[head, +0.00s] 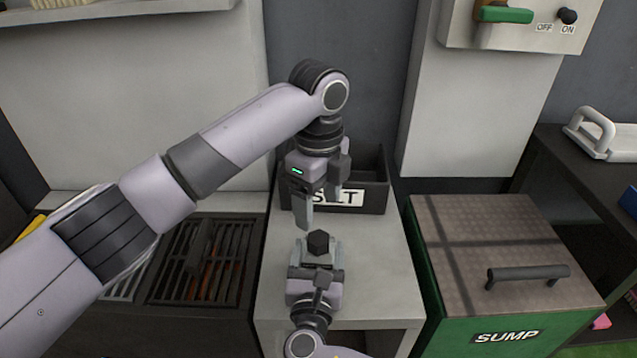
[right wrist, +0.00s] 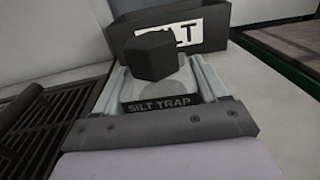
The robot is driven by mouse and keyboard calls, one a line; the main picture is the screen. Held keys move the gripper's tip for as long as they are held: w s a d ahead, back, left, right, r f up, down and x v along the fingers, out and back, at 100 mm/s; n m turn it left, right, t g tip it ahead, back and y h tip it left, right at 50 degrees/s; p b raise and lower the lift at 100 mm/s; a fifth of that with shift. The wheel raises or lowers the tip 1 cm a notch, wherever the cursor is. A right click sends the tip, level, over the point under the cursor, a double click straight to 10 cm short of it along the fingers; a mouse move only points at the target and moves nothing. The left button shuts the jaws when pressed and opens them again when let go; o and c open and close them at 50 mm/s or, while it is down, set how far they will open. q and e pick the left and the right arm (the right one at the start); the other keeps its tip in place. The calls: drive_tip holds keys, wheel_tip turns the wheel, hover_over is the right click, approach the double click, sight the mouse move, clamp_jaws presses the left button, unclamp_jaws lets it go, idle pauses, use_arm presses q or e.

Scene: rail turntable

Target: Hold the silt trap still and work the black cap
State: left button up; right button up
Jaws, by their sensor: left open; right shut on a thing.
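The silt trap (right wrist: 160,107) is a small block with a dark label and a pale round top, on the light bench. My right gripper (head: 316,252) is shut on it, one finger along each side, as the right wrist view shows. The black cap (head: 318,243) is faceted and sits over the trap's top; it shows large in the right wrist view (right wrist: 158,58). I cannot tell how tightly it is seated. My left gripper (head: 318,216) is open and empty, pointing down above and behind the cap, apart from it.
The dark SILT bin (head: 375,190) stands on the bench behind the trap. A grated pit (head: 235,270) lies left. The green SUMP box (head: 500,245) with a handled lid stands right. A switch panel (head: 530,30) is on the wall. The bench right of the trap is clear.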

sight(319, 238)
use_arm(q)
wheel_tip(319, 238, down, 8)
drive_tip(key=shift+f, duration=0.15)
idle(0.3)
drive_tip(key=c, duration=1.2)
drive_tip(key=n, duration=0.6)
drive_tip(key=n, duration=0.6)
drive_tip(key=shift+s, duration=0.1)
drive_tip(key=n, duration=0.6)
